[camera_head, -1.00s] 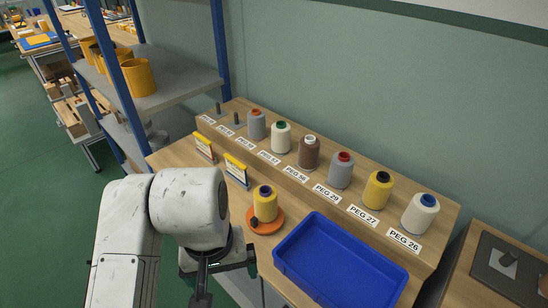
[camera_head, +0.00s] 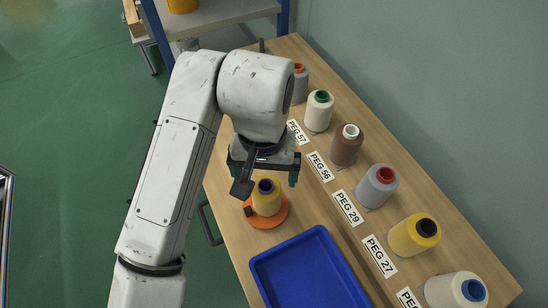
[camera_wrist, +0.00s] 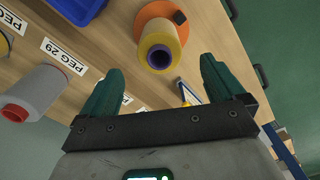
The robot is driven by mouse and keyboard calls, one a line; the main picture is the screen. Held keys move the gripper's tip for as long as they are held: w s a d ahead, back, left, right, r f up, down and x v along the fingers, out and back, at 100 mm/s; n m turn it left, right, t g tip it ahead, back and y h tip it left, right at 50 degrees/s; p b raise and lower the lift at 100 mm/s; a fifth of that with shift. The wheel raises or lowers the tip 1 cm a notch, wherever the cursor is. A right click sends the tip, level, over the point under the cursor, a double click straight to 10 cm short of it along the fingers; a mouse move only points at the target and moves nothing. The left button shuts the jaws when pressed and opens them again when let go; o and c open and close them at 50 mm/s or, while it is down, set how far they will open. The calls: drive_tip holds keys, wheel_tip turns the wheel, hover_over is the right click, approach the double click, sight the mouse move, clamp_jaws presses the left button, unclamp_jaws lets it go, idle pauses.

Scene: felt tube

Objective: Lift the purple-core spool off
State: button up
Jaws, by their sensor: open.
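The purple-core spool (camera_head: 266,203) is yellow and stands upright on an orange disc (camera_head: 270,222) on the wooden bench. In the wrist view the spool (camera_wrist: 163,36) shows its purple core end-on, with the orange disc (camera_wrist: 148,14) behind it. My gripper (camera_head: 264,174) is just above the spool in the head view, covering a little of its surroundings. In the wrist view my gripper (camera_wrist: 160,72) has its green fingers spread wide and empty, with the spool ahead, between their directions. I see no contact.
A row of spools stands on labelled pegs along the right, including the brown one (camera_head: 345,150) and the yellow one with a black core (camera_head: 415,236). A blue tray (camera_head: 310,262) lies just in front of the disc. A blue-post shelf (camera_head: 215,22) is at the back.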

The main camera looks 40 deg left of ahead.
sight(265, 181)
wheel_tip(265, 181, down, 10)
drive_tip(key=shift+f, duration=0.1)
idle(0.4)
drive_tip(key=shift+c, duration=0.2)
drive_tip(key=c, duration=1.3)
drive_tip(key=shift+r+p, duration=3.55)
